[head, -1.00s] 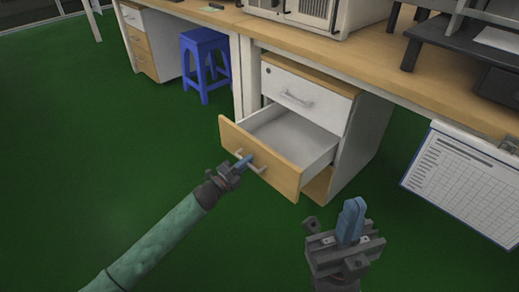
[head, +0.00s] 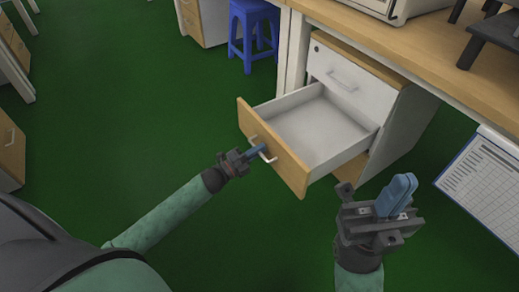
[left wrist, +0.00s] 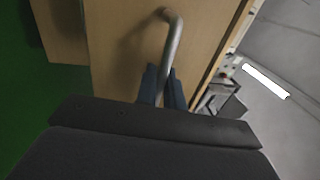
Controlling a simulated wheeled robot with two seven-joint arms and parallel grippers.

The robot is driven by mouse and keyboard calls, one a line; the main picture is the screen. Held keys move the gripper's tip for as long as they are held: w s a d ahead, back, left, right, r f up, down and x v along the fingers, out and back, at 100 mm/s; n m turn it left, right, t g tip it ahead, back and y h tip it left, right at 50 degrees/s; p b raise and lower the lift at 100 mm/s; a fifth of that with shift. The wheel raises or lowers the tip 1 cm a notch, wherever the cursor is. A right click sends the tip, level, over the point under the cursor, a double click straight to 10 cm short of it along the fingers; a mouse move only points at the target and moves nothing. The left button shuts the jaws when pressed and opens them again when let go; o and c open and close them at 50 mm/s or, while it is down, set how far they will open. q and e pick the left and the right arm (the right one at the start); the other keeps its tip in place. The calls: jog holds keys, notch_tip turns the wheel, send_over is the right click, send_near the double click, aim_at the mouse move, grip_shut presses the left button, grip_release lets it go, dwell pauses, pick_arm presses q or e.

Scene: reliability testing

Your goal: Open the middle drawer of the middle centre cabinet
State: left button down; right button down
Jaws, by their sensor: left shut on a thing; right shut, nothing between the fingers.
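The middle drawer (head: 270,147) of the centre cabinet (head: 408,118) is pulled well out, with a wooden front and an empty white inside. My left gripper (head: 259,151) is shut on the drawer's metal handle (head: 269,156). In the left wrist view the blue fingers (left wrist: 163,88) close around the bar of the handle (left wrist: 172,42), in front of the wooden drawer face. The white top drawer (head: 343,78) is closed. My right gripper (head: 396,197) is shut and empty, in front of the cabinet's right side and apart from it.
The wooden desk top (head: 390,62) runs above the cabinet. A blue stool (head: 252,32) stands behind to the left, beside another cabinet (head: 204,20). A calendar sheet (head: 482,172) hangs at the right. Green floor (head: 130,110) is clear on the left.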

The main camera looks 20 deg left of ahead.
pick_arm(q)
jog(key=shift+f, duration=0.1)
jog(key=c, duration=1.7)
grip_release()
jog(key=shift+p+v, duration=0.95)
jog(key=shift+v, duration=2.9)
